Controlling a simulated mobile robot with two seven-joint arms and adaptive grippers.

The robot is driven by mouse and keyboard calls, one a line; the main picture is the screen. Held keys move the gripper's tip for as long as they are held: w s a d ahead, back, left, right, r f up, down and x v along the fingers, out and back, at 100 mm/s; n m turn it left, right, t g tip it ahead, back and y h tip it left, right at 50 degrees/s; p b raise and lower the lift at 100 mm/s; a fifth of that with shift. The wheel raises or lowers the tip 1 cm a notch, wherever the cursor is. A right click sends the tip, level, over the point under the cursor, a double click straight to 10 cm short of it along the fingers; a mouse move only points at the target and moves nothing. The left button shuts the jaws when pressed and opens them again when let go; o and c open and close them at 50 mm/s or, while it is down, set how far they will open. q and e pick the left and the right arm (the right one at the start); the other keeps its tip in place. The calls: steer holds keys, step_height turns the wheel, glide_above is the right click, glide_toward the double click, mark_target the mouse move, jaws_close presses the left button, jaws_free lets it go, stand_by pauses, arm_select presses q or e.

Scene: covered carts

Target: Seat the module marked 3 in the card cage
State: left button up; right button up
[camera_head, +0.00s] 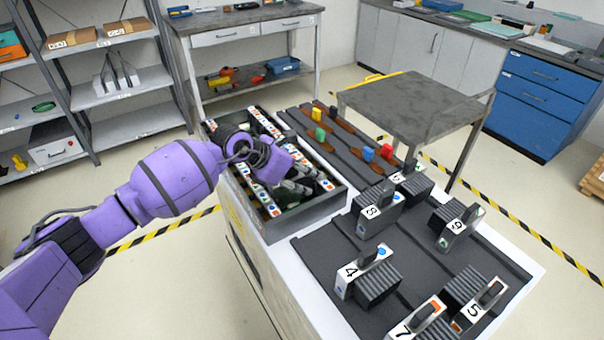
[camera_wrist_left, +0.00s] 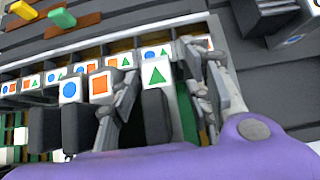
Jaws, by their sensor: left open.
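The card cage (camera_head: 322,215) is a dark open-topped box on the cart, with slots labelled by coloured shapes along its rails. My left gripper (camera_head: 297,187) is over and inside the cage. In the left wrist view the open fingers of my left gripper (camera_wrist_left: 162,98) stand on either side of a module with a green triangle (camera_wrist_left: 157,75) and a dark handle. Contact between fingers and module cannot be told. No number shows on this module. I cannot make out a 3 anywhere; the far module (camera_head: 405,180) has a partly hidden mark. My right gripper is not in view.
Modules marked 8 (camera_head: 374,211), 9 (camera_head: 456,226), 4 (camera_head: 360,274), 5 (camera_head: 476,301) and 7 (camera_head: 418,322) stand on the dark mat (camera_head: 330,256) right of the cage. A strip with coloured-handled tools (camera_head: 334,137) lies behind. A grey table (camera_head: 415,105) stands beyond the cart.

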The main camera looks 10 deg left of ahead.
arm_select(q)
steer(key=v, duration=1.2)
